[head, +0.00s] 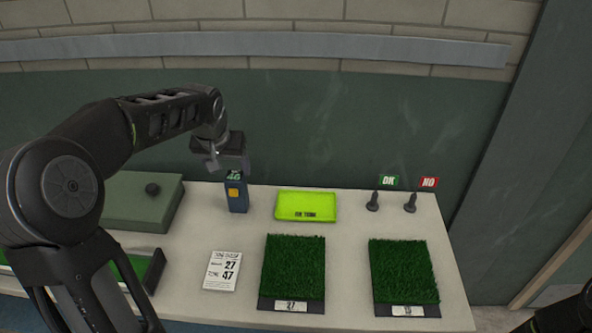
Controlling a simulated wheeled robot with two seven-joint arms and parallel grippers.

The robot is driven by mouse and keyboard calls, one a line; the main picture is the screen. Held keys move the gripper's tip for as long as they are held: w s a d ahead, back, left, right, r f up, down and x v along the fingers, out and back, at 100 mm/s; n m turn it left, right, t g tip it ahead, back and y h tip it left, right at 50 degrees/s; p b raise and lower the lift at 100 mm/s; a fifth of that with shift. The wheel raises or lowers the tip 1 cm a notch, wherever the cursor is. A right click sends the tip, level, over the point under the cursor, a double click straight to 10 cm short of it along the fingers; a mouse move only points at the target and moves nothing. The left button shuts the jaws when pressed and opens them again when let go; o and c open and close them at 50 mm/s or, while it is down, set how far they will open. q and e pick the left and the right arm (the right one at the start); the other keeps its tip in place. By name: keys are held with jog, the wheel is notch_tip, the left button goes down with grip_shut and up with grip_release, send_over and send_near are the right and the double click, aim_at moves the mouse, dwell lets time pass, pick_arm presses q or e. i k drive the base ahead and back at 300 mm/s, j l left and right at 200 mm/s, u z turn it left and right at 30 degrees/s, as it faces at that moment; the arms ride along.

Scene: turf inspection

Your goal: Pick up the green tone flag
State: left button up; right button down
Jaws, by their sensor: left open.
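The green flag (388,181), marked OK, stands on a dark peg-like base at the right back of the table. My left gripper (232,168) is open and points down, well to the left of the green flag. It is right at the top of a dark blue handheld device (237,197) with a yellow button and a lit display. Its fingertips are hard to make out, and I cannot tell whether they touch the device. My right gripper is not in view; only a dark part of my right arm shows at the bottom right corner.
A red flag (429,183) stands close to the right of the green one. A lime tray (306,207) lies left of the flags. Two turf samples (293,263) (404,270) and a printed card (222,270) lie in front. A green case (143,208) is at left.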

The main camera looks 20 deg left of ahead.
aim_at(372, 205)
jog(key=i+l, duration=0.15)
jog(key=l, duration=0.25)
jog(key=i+l, duration=0.15)
jog(key=l, duration=0.2)
jog(key=i+l, duration=0.15)
jog(key=l, duration=0.25)
jog(key=i+l, duration=0.15)
jog(key=l, duration=0.2)
jog(key=i+l, duration=0.15)
jog(key=l, duration=0.25)
jog(key=u, duration=0.05)
